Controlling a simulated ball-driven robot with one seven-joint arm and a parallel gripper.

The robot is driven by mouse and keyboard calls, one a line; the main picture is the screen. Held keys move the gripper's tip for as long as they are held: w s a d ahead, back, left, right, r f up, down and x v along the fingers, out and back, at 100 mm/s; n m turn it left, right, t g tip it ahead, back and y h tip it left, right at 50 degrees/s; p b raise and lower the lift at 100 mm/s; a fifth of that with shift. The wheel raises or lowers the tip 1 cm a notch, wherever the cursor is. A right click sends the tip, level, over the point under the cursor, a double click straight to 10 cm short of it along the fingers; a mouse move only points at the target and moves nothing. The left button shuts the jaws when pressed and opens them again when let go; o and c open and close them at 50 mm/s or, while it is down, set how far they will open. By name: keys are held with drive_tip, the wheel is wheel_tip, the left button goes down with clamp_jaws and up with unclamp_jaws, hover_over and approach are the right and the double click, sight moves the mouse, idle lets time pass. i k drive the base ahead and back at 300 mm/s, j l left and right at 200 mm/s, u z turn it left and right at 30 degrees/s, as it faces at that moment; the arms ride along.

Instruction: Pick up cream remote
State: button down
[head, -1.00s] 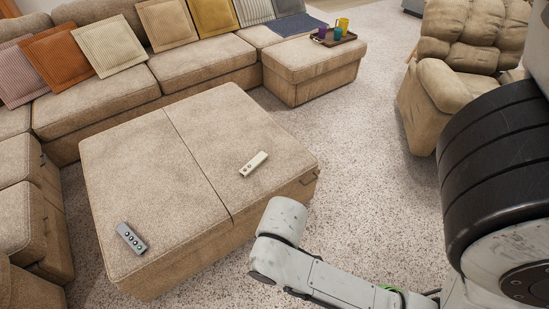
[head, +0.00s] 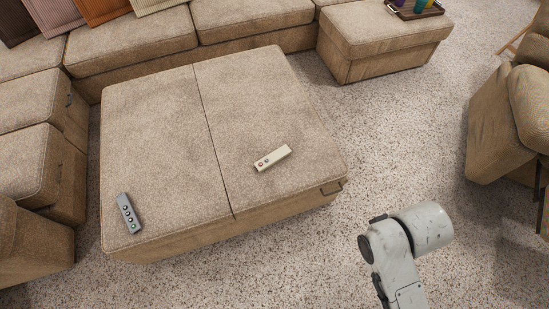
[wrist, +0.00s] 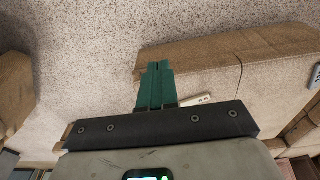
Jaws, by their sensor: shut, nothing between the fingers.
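The cream remote (head: 273,158) lies flat on the right half of the large beige ottoman (head: 160,110), with dark buttons at its left end. In the wrist view the cream remote (wrist: 197,100) shows just right of my gripper's fingers, partly hidden behind the gripper's dark mount. My gripper (wrist: 159,68) has green fingers that are shut together with nothing between them. It is apart from the remote. In the head view only a part of my arm shows, over the carpet to the right of the ottoman; the gripper is out of that picture.
A grey remote (head: 129,213) with dark buttons lies on the ottoman's left front corner. A sectional sofa (head: 250,20) runs behind and left. A footrest (head: 385,35) with a tray (head: 414,9) of cups stands at the back right. An armchair (head: 505,125) is at right. Carpet between is clear.

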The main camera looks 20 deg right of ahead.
sight(283, 152)
drive_tip(key=i+u, duration=0.25)
drive_tip(key=i, duration=0.25)
drive_tip(key=i+l+u, duration=0.3)
drive_tip(key=i, duration=0.2)
